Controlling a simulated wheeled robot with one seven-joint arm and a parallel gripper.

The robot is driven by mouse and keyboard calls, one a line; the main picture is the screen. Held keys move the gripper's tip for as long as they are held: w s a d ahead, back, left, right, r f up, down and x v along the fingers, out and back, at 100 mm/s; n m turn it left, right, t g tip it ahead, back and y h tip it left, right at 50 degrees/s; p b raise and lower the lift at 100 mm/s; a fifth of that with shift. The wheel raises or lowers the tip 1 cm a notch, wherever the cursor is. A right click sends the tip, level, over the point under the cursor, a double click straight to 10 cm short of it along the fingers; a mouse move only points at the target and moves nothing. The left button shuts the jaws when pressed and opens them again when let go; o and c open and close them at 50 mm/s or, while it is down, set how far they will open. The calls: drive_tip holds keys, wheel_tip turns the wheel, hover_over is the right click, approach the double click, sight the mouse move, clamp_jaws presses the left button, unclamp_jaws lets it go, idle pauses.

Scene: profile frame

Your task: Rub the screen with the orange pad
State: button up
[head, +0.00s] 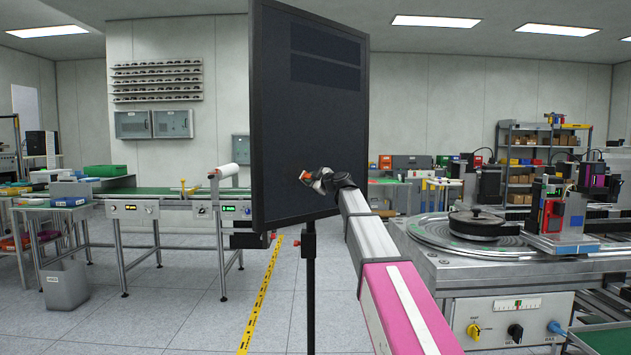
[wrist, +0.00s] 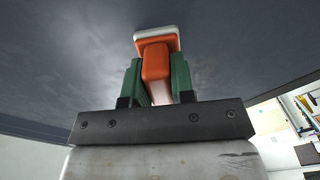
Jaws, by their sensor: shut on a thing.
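The screen (head: 300,115) is a large dark panel in a black frame on a thin black stand, upright in the middle of the head view. Its dark surface (wrist: 60,70) fills most of the wrist view. My gripper (head: 312,178) is in front of the screen's lower right part. In the wrist view its green fingers (wrist: 157,82) are shut on the orange pad (wrist: 155,60), which has a pale front edge. The pad's front is at or very close to the screen; I cannot tell if it touches. In the head view the pad (head: 305,177) is a small orange spot.
A round metal machine table (head: 480,240) with a control panel stands close on the right. A conveyor bench (head: 150,191) stands at the left behind the screen. A grey bin (head: 65,284) is on the floor at far left.

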drive_tip(key=shift+s+a, duration=0.7)
drive_tip(key=shift+a, duration=0.3)
drive_tip(key=shift+s+a, duration=0.65)
drive_tip(key=shift+a, duration=0.3)
drive_tip(key=shift+s+a, duration=2.25)
drive_tip(key=shift+a, duration=0.3)
drive_tip(key=shift+w+r, duration=0.15)
drive_tip(key=shift+r, duration=0.85)
drive_tip(key=shift+w+d, duration=0.5)
drive_tip(key=shift+d, duration=0.2)
drive_tip(key=shift+w+d, duration=0.5)
drive_tip(key=shift+d, duration=0.2)
drive_tip(key=shift+w+d, duration=1.55)
drive_tip(key=shift+d, duration=0.15)
drive_tip(key=shift+w+d+r, duration=0.35)
drive_tip(key=shift+w+d, duration=0.55)
drive_tip(key=shift+d, duration=0.35)
drive_tip(key=shift+w+d+r, duration=0.3)
drive_tip(key=shift+w+d, duration=0.6)
drive_tip(key=shift+d, duration=0.3)
drive_tip(key=shift+w+d+r, duration=0.35)
drive_tip(key=shift+w+d, duration=0.55)
drive_tip(key=shift+d, duration=0.35)
drive_tip(key=shift+s+a, duration=0.55)
drive_tip(key=shift+a, duration=0.2)
drive_tip(key=shift+s+a, duration=0.5)
drive_tip(key=shift+a, duration=0.25)
